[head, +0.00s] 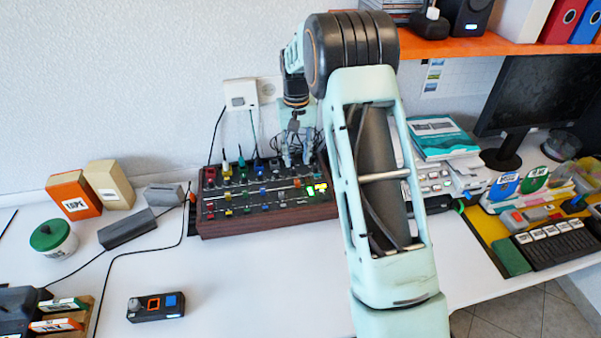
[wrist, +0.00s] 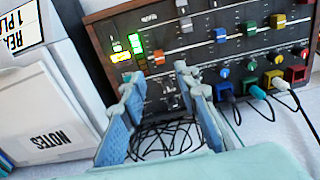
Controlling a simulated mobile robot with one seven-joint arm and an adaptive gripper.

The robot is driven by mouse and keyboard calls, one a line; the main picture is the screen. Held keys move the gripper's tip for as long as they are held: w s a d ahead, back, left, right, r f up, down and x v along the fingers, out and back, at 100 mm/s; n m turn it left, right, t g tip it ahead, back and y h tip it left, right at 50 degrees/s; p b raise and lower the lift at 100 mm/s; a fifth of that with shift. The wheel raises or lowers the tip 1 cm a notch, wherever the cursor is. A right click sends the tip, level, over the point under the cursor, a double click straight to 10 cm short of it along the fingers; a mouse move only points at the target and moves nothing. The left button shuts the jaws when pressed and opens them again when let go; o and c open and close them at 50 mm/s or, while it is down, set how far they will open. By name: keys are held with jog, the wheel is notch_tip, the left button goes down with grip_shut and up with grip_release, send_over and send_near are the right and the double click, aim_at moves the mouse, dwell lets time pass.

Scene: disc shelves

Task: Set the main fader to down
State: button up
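The mixer (head: 262,217) is a dark panel in a wooden case, standing against the wall; the wrist view shows its panel turned around (wrist: 205,50). An orange slider cap (head: 297,183) sits near the green and yellow lights; it also shows in the wrist view (wrist: 158,53). The small labels are unreadable, so I cannot tell for sure which slider is the main fader. My gripper (head: 297,162) is over the panel's back right part. In the wrist view its blue fingers (wrist: 157,82) are apart, with a slotted panel section visible between them. Nothing is held.
Plugs and cables (wrist: 262,95) stand along the mixer's back edge, left of my gripper in the head view. A white box (wrist: 45,115) and books (head: 440,138) are beside the mixer. An orange shelf (head: 470,47) hangs above. The table front is mostly clear.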

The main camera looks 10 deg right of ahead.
aim_at(297, 181)
notch_tip(297, 181, down, 9)
jog(key=shift+f, duration=0.1)
jog(key=shift+c, duration=0.4)
grip_shut()
